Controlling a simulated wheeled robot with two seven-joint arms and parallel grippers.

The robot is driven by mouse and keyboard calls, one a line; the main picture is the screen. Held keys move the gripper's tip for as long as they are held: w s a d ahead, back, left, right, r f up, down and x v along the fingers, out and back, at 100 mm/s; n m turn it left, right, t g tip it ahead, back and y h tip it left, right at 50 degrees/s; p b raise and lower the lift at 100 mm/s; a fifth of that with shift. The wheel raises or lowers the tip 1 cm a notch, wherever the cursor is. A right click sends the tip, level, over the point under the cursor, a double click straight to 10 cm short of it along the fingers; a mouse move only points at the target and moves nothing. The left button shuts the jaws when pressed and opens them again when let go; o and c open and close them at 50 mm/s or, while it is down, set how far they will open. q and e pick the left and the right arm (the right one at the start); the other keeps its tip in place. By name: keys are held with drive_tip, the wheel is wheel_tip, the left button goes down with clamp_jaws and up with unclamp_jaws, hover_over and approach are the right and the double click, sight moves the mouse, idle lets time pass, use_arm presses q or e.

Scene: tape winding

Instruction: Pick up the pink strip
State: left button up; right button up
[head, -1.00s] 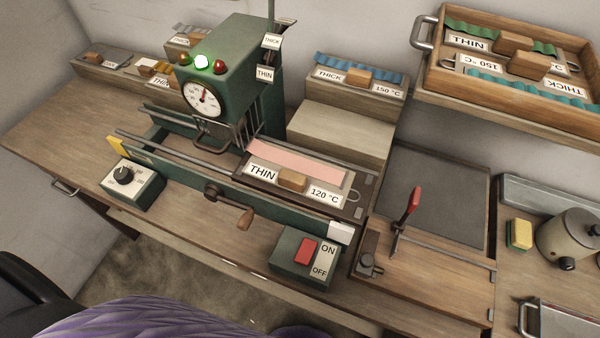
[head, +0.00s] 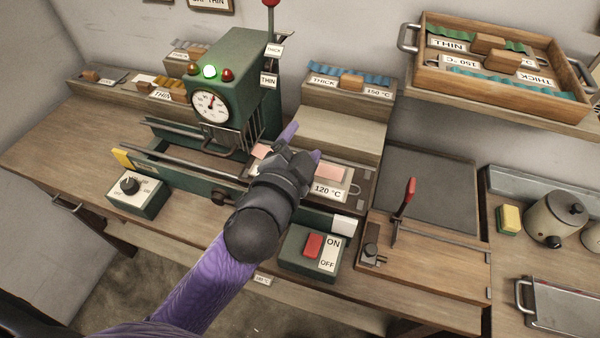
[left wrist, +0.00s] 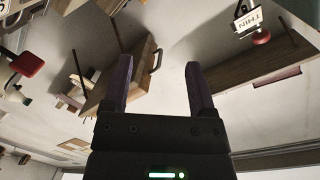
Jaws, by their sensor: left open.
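The pink strip (head: 331,172) lies flat on a dark carriage (head: 366,179) on the green machine's bed, beside a "120 °C" label (head: 327,189). My left gripper (head: 306,142) is open and hangs above the carriage, covering the middle of the strip and its wooden block in the head view. A small bit of pink shows to the left of the gripper. In the left wrist view the two fingers (left wrist: 158,82) are apart with nothing between them, and the strip is not seen there. My right gripper is not in view.
The green machine (head: 243,72) with gauge and lamps stands just left and behind. An ON/OFF box (head: 296,246) is in front. A cutting board with a red-handled lever (head: 410,191) lies right. A wooden tray (head: 427,75) sits on the shelf at upper right.

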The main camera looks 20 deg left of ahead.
use_arm(q)
drive_tip(key=d+r+m+t+h, duration=0.2)
drive_tip(key=d+r+m+h, duration=0.8)
drive_tip(key=m, duration=0.3)
drive_tip(key=s+d+f+m+g+h, duration=0.15)
drive_tip(key=d+m+g+h, duration=0.25)
drive_tip(key=m+g, duration=0.6)
drive_tip(key=s+d+r+m+g+h, duration=0.1)
drive_tip(key=s+d+m+g+h, duration=0.4)
drive_tip(key=m, duration=0.8)
drive_tip(key=w+a+f+m+g+y, duration=0.4)
drive_tip(key=a+f+m+y, duration=0.5)
drive_tip(key=y, duration=0.4)
drive_tip(key=w+a+y, duration=0.1)
drive_tip(key=a+y, duration=0.1)
drive_tip(key=a, duration=0.1)
drive_tip(key=w+a+y, duration=0.1)
drive_tip(key=a+y, duration=0.1)
drive_tip(key=a, duration=0.2)
drive_tip(key=w+a+f+n+y, duration=0.1)
drive_tip(key=a+y, duration=0.2)
drive_tip(key=a, duration=0.1)
drive_tip(key=shift+w, duration=0.2)
drive_tip(key=f, duration=0.3)
drive_tip(key=f+b, duration=0.1)
drive_tip(key=f, duration=0.5)
drive_tip(key=shift+w+a+f, duration=0.15)
drive_tip(key=shift+w+f, duration=0.15)
drive_tip(key=shift+w, duration=0.05)
clamp_jaws()
